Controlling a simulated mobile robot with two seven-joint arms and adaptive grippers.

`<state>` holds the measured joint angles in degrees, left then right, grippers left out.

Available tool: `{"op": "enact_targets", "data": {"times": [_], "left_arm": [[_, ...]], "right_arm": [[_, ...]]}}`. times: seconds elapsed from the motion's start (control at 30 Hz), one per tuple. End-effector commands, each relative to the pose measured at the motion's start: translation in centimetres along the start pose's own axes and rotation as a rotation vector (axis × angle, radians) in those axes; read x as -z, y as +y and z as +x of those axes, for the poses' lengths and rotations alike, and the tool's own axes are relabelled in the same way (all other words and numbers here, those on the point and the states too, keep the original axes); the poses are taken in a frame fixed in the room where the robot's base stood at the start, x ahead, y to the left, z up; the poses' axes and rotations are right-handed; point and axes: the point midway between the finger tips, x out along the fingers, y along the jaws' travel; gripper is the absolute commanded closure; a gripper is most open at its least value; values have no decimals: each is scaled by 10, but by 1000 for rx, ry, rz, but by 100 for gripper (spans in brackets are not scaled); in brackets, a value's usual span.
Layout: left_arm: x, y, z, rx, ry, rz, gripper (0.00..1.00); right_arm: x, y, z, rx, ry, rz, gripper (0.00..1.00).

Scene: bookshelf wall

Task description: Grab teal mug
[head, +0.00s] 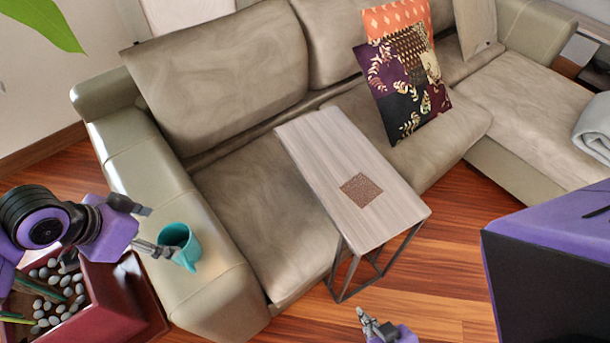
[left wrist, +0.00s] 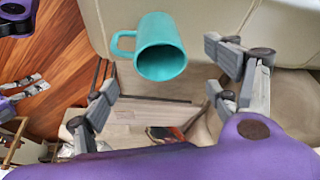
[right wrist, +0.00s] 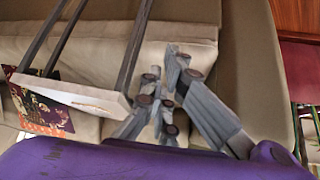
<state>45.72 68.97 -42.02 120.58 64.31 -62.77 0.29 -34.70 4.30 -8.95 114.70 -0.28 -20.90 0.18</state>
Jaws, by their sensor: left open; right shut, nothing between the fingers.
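The teal mug (head: 178,250) stands on the sofa's left armrest in the head view. In the left wrist view the mug (left wrist: 158,48) appears ahead of the fingers, with its handle on the left side and its opening visible. My left gripper (head: 148,229) is open, just left of the mug, with one fingertip close to its rim; I cannot tell if they touch. In the left wrist view, the spread fingers of my left gripper (left wrist: 160,75) frame the space below the mug. My right gripper (head: 366,322) is shut and empty, low in front of the side table.
A beige sofa (head: 222,62) fills the middle, with a patterned cushion (head: 400,85) on it. A side table (head: 330,160) with a brown square stands over the seat. A dark red planter (head: 115,300) with pebbles stands left of the armrest.

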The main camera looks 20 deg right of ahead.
Motion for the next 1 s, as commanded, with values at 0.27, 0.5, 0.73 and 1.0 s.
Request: {"op": "enact_targets", "data": {"times": [0.27, 0.5, 0.73, 1.0], "left_arm": [[-1, 1, 30, -3, 0, -1, 19], [-2, -2, 64, -2, 1, -1, 19], [-2, -2, 78, 1, 1, 1, 19], [-2, -2, 77, 1, 1, 1, 35]], "right_arm": [[-9, 1, 1, -1, -16, -4, 100], [-17, 2, 0, -2, -30, -5, 100], [-11, 2, 0, -2, -18, -6, 100], [-10, 2, 0, -2, -16, -4, 100]]}}
